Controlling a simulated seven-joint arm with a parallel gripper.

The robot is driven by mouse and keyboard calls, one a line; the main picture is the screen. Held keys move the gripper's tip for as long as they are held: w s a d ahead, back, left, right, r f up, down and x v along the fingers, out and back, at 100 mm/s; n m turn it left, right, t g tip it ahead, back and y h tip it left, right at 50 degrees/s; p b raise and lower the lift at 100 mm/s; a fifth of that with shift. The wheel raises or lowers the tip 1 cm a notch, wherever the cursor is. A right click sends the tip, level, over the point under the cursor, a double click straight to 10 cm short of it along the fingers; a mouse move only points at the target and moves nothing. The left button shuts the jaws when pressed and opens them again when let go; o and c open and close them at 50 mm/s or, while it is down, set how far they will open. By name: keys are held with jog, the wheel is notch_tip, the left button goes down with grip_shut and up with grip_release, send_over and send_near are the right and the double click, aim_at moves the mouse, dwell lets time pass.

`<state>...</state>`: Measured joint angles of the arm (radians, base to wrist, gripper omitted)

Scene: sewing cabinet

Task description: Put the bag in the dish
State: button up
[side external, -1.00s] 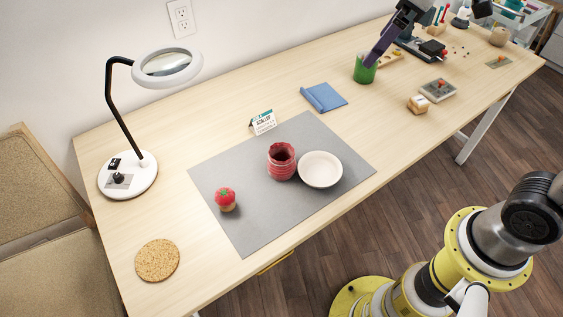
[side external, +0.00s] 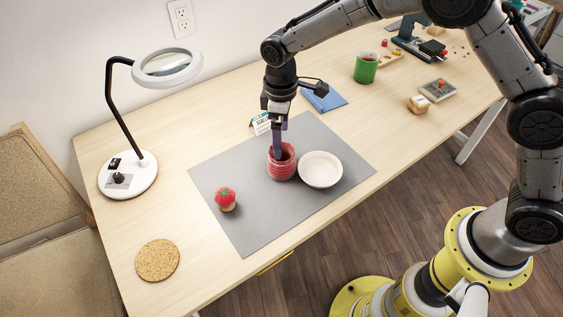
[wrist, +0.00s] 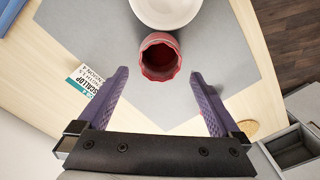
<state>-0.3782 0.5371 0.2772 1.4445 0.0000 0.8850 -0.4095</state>
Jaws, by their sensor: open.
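The bag appears to be the red, open-topped, ridged pouch (side external: 282,170) standing upright on the grey mat. In the wrist view the bag (wrist: 160,57) shows its dark inside and wavy rim. The white round dish (side external: 320,169) sits just right of it and looks empty; it also shows at the top of the wrist view (wrist: 166,9). My gripper (side external: 278,154) points down at the bag, its fingers overlapping the bag's rim in the side view. In the wrist view my gripper (wrist: 159,75) is open and empty, with the bag ahead between its two purple fingers.
A printed card (side external: 262,123) stands behind the bag, close to my gripper. The grey mat (side external: 245,235) has free room at the front. A red tomato-shaped pincushion (side external: 226,198), a cork coaster (side external: 157,260) and a magnifier lamp (side external: 128,176) are to the left. A green mug (side external: 366,68) stands at the back.

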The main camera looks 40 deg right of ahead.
aim_at(281, 162)
notch_tip(281, 162, down, 10)
jog(key=shift+f, duration=0.1)
dwell(0.4)
jog(key=c, duration=1.2)
jog(key=shift+o, duration=0.2)
